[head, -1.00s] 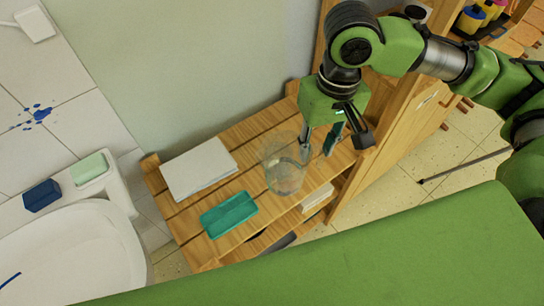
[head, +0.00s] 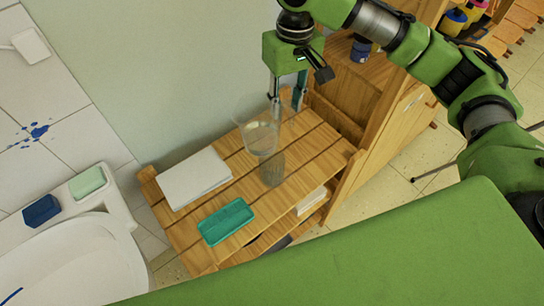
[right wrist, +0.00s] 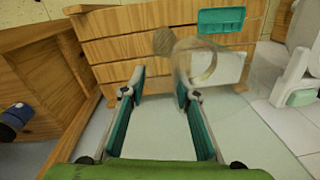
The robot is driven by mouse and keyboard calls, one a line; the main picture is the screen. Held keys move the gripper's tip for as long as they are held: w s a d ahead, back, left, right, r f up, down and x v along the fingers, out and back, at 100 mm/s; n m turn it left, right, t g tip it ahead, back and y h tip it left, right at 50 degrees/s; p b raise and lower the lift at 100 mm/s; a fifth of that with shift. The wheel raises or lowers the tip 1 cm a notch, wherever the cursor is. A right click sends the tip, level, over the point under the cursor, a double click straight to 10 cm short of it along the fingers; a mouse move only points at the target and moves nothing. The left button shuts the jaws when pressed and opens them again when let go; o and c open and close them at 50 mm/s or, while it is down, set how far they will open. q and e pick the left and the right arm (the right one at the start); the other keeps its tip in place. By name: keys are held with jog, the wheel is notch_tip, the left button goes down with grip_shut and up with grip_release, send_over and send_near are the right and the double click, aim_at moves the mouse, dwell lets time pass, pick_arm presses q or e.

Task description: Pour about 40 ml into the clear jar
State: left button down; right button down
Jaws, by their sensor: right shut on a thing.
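My right gripper (head: 287,92) is shut on a clear, see-through vessel (head: 257,122) and holds it above the slatted wooden stand (head: 315,150). The vessel looks roughly upright; I cannot tell how much liquid is in it. In the right wrist view the vessel (right wrist: 205,65) shows at the fingers (right wrist: 162,88), mostly beside the right-hand one. Below it in the head view is a greyish rounded patch (head: 272,169) on the slats; I cannot tell whether it is a shadow or another clear container. No separate clear jar can be made out surely. My left gripper is not in view.
A white pad (head: 193,178) and a teal case (head: 226,221) lie on the stand. A white basin (head: 75,250) with a blue block (head: 41,210) and a green block (head: 87,182) is at the left. A wooden cabinet (head: 375,110) stands to the right, the wall behind.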

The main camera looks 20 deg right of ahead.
jog(key=w+d+r+n+p, duration=0.15)
jog(key=w+d+p, duration=0.25)
jog(key=w, duration=0.5)
jog(key=w+d+n+p, duration=0.3)
jog(key=w+d+p, duration=0.1)
jog(key=w, duration=0.4)
jog(key=s+d+f+n+b, duration=0.1)
jog(key=f+b, duration=0.2)
jog(key=f, duration=0.8)
jog(key=s+d+f+n+b, duration=0.1)
jog(key=f+b, duration=0.3)
jog(key=f, duration=0.8)
jog(key=shift+s+d+f+n, duration=0.15)
jog(key=shift+s+n, duration=0.4)
jog(key=shift+s, duration=0.1)
